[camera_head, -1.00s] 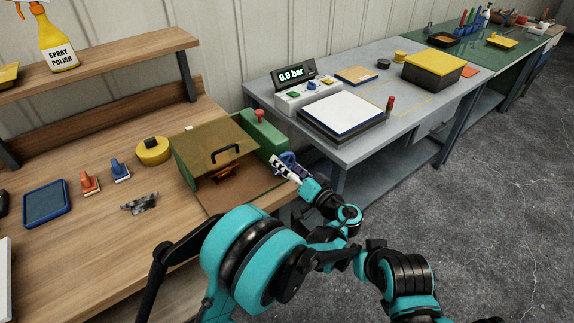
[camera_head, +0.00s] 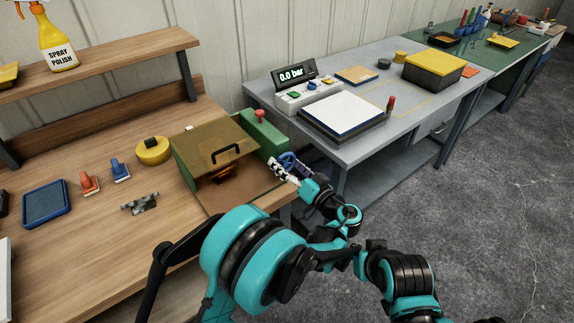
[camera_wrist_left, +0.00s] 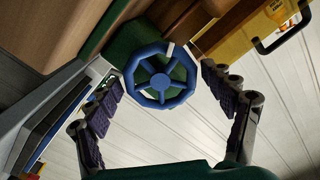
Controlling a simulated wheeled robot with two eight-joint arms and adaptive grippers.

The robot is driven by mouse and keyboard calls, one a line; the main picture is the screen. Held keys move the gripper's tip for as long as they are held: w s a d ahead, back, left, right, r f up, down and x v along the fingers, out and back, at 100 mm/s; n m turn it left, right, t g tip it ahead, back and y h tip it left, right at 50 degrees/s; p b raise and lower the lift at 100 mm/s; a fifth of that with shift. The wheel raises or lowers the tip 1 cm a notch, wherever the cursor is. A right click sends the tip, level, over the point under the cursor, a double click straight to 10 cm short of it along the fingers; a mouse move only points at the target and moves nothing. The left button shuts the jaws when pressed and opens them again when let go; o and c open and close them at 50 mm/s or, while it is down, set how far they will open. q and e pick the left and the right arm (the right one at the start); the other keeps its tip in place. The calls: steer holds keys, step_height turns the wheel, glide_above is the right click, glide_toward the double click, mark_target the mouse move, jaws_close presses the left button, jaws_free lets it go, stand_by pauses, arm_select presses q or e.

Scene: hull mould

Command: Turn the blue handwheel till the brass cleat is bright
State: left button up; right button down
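The blue handwheel (camera_wrist_left: 160,76) fills the middle of the left wrist view, on the green end housing, with a white mark on its rim. In the head view the handwheel (camera_head: 287,161) is partly hidden by my left gripper (camera_head: 281,170). In the wrist view my left gripper (camera_wrist_left: 163,83) is open, its dark padded fingers on either side of the wheel and apart from its rim. A brownish-orange piece, likely the brass cleat (camera_head: 226,173), sits under the box's tinted cover (camera_head: 214,145). Its shine is hard to judge. My right gripper is not in view.
The box stands at the right end of the wooden bench (camera_head: 95,238). A red knob (camera_head: 259,115) tops the green housing. A grey table (camera_head: 361,150) behind holds a 0.0 bar display (camera_head: 293,72) and a white-topped block (camera_head: 342,114). Open floor lies at right.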

arm_select(q)
step_height(320, 180, up, 10)
stand_by(0.6)
